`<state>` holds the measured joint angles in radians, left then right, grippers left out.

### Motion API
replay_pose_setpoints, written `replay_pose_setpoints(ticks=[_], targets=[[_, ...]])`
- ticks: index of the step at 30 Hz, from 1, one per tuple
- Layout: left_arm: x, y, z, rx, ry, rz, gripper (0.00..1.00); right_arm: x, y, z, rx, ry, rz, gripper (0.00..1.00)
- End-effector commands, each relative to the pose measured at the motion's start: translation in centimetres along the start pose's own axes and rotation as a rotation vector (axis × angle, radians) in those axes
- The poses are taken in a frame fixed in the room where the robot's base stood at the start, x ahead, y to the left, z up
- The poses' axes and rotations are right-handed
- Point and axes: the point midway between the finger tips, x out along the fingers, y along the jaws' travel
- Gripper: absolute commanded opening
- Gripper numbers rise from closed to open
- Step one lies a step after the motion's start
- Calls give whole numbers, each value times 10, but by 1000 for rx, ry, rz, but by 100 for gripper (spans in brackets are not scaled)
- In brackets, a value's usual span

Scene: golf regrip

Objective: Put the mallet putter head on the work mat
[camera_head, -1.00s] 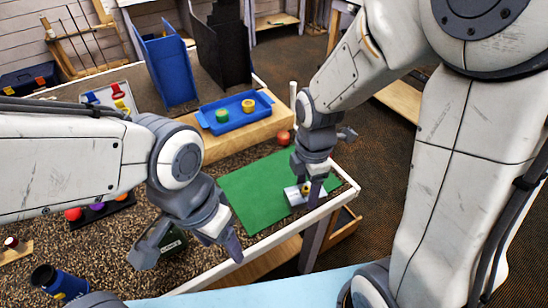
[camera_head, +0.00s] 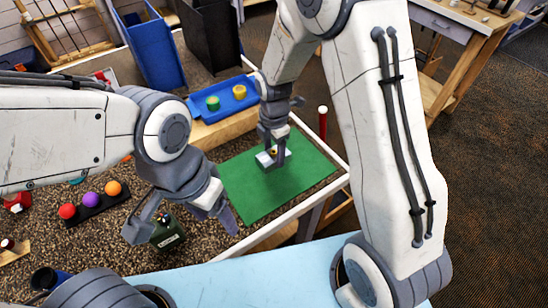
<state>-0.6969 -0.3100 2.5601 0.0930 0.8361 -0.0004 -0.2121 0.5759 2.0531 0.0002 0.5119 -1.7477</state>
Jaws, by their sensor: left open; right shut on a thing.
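The white and grey mallet putter head (camera_head: 264,160) is over the back middle of the green work mat (camera_head: 270,195). My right gripper (camera_head: 275,157) is shut on it from above and partly hides it. I cannot tell whether the head touches the mat. My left gripper (camera_head: 183,226) is open and empty, to the left of the mat's front part, with its fingers above the speckled table top.
A blue tray (camera_head: 205,116) with green and yellow tape rolls stands behind the mat. A dark green can (camera_head: 167,238) is by my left gripper. A rack of colored balls (camera_head: 94,204) is at left. Most of the mat's front is bare.

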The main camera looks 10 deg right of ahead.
Motion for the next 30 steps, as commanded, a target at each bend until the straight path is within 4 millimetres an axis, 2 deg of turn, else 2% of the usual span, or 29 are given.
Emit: replay_pose_setpoints(ticks=[6,9,20,21,23,24,30], targets=[[-8,1,0,0,0,0,68,30,-1,0,0,1,-4,0],[-9,1,0,0,0,0,68,37,0,0,0,0,-1,0],[-5,0,0,0,0,0,68,42,0,0,0,0,1,0],[-5,0,0,0,0,0,68,43,0,0,0,0,0,68],[-6,0,0,0,0,0,68,42,0,0,0,0,0,91],[-6,0,0,0,0,0,68,42,0,0,0,0,0,94],[-6,0,0,0,0,0,68,42,0,0,0,0,0,94]])
